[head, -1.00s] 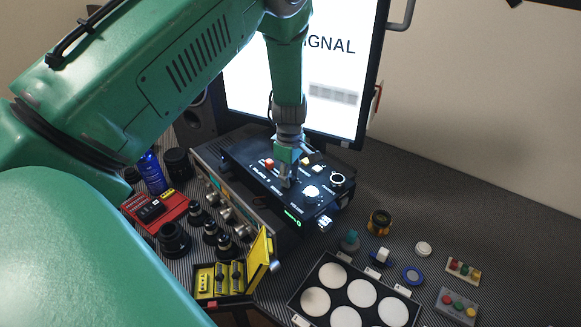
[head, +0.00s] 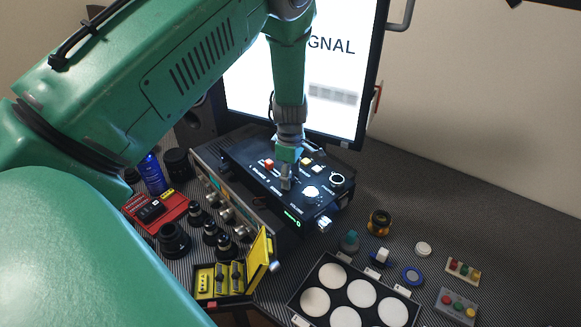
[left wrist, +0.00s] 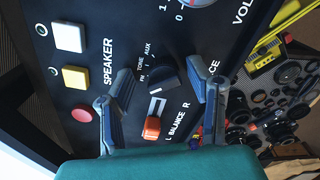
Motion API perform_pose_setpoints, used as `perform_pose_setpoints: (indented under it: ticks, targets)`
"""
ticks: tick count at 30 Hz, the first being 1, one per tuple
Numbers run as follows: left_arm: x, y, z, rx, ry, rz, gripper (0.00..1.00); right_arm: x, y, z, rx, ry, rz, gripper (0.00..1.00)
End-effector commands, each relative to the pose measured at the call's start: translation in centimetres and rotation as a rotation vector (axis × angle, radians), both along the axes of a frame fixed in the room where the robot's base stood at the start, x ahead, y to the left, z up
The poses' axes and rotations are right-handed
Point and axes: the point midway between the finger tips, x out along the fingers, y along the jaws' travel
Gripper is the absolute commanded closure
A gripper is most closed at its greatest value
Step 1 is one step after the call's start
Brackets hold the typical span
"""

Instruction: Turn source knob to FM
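The black control box (head: 262,180) lies on the bench, with my left gripper (head: 286,184) pointing down at its top. In the left wrist view, the dark source knob (left wrist: 168,73) stands between the two fingertips of my left gripper (left wrist: 166,88). The labels FM and AUX show beside the knob, with another small word between them. The fingers are apart, one on each side, with visible gaps to the knob. Which label the knob points at is not clear. The orange balance slider (left wrist: 152,127) is just below the knob. My right gripper is not in view.
A monitor (head: 330,85) stands behind. Lenses (head: 174,238), a yellow case (head: 258,252) and a tray of white discs (head: 352,293) surround the box. The bench at right is partly clear.

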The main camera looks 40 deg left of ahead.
Motion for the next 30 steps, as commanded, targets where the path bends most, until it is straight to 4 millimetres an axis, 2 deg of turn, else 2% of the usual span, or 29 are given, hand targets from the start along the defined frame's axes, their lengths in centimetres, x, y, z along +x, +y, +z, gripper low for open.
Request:
perform_pose_setpoints:
  ticks: [7, 10, 22, 27, 30]
  targets:
    - [-0.2, 0.0, 0.1, -0.001, 0.003, -0.001, 0.54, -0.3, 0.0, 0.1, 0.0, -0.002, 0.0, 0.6]
    - [-0.2, 0.0, 0.9, -0.001, 0.003, -0.001, 0.54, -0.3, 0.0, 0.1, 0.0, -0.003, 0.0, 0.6]
    - [0.1, 0.0, 8.8, 0.0, 0.001, -0.001, 0.54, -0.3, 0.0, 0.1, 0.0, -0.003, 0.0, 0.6]
    - [0.1, 0.0, 11.0, 0.0, 0.003, -0.001, 0.54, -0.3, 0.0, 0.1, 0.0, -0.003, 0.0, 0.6]
    - [0.1, 0.0, 11.5, -0.001, 0.005, -0.001, 0.54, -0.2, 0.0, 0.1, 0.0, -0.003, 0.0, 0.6]
